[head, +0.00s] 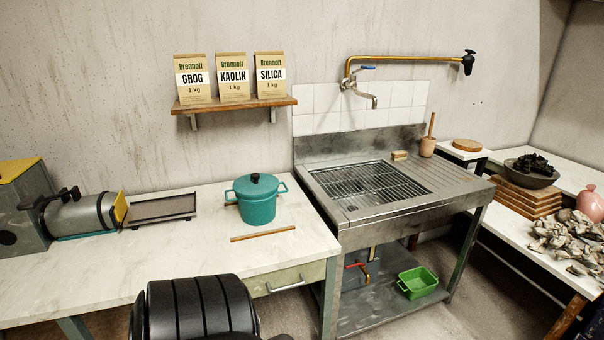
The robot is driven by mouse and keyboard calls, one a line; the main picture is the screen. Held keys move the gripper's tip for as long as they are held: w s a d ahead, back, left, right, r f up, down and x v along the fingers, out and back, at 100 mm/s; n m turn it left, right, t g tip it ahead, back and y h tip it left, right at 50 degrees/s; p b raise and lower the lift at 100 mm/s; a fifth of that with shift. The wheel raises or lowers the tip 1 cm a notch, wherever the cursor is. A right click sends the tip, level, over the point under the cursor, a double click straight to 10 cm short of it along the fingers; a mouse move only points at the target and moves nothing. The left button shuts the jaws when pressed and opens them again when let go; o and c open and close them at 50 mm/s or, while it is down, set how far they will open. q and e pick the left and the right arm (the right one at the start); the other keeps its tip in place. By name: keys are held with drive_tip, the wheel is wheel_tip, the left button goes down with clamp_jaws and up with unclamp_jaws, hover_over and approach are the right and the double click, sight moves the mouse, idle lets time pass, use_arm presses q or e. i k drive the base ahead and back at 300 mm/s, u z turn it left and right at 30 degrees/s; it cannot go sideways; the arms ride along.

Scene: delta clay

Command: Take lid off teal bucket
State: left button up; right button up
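The teal bucket (257,211) stands upright on the white worktop, left of the sink. It has a handle on each side. Its teal lid (262,188) sits on top and has a dark round knob (255,178) in the middle. Neither of my grippers can be made out in the head view. A dark ribbed part at the bottom edge hides a piece of the worktop's front.
A wooden stick (263,235) lies in front of the bucket on the worktop (130,262). A dark tray (162,210) and a grey cylindrical machine (80,215) stand to the left. The metal sink (367,187) is to the right. A shelf (235,105) with paper bags hangs above.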

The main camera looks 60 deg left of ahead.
sight(253, 185)
drive_tip(key=i, duration=1.95)
drive_tip(key=u, duration=3.3)
